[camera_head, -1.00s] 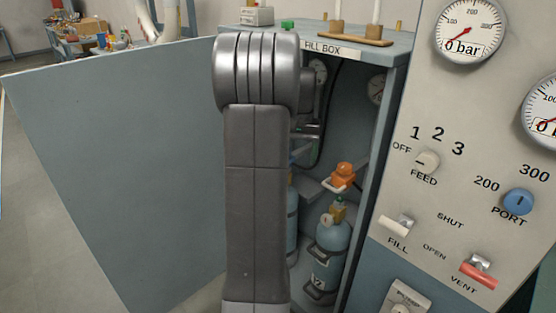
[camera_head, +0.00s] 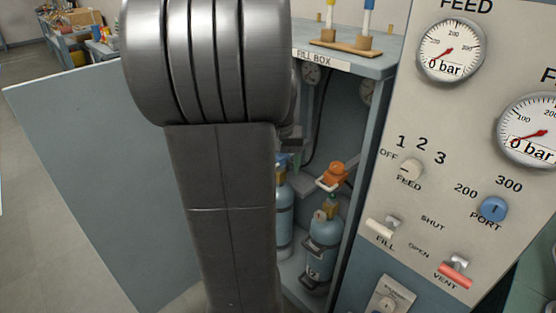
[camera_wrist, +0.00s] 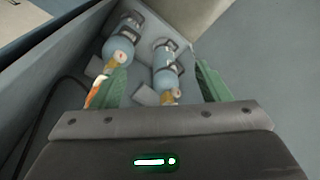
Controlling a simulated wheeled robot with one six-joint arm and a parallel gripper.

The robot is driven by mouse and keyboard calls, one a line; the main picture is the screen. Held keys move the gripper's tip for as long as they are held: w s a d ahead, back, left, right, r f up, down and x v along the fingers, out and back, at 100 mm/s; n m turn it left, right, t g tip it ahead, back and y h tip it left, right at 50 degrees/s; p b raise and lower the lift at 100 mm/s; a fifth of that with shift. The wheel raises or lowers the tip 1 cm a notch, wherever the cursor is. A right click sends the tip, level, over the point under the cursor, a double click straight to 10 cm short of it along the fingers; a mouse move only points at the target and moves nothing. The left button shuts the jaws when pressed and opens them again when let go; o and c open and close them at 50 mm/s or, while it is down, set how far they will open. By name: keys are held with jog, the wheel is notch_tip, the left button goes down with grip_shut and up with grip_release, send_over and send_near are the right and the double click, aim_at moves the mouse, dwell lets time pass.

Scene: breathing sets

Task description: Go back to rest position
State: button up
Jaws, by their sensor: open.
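My gripper (camera_wrist: 162,72) shows in the wrist view with its two green fingers spread apart and nothing between them. Past the fingers are two blue cylinders, one (camera_wrist: 118,48) at left and one (camera_wrist: 166,66) nearer the middle. In the head view my arm stands large in front of the open fill box (camera_head: 345,62) and hides my gripper and part of the interior. The cylinders also show there, the front one (camera_head: 323,245) upright and the rear one (camera_head: 284,215) partly behind my arm. An orange fitting (camera_head: 335,174) sits above the front cylinder.
The box's grey door (camera_head: 90,170) stands wide open at left. At right is a panel with gauges (camera_head: 450,50), a feed knob (camera_head: 410,168), a blue port knob (camera_head: 492,208) and fill and vent levers. A wooden stand (camera_head: 345,46) is on top of the box.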

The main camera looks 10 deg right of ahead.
jog(key=shift+s+a+r, duration=0.1)
jog(key=shift+s, duration=0.2)
jog(key=shift+w, duration=0.1)
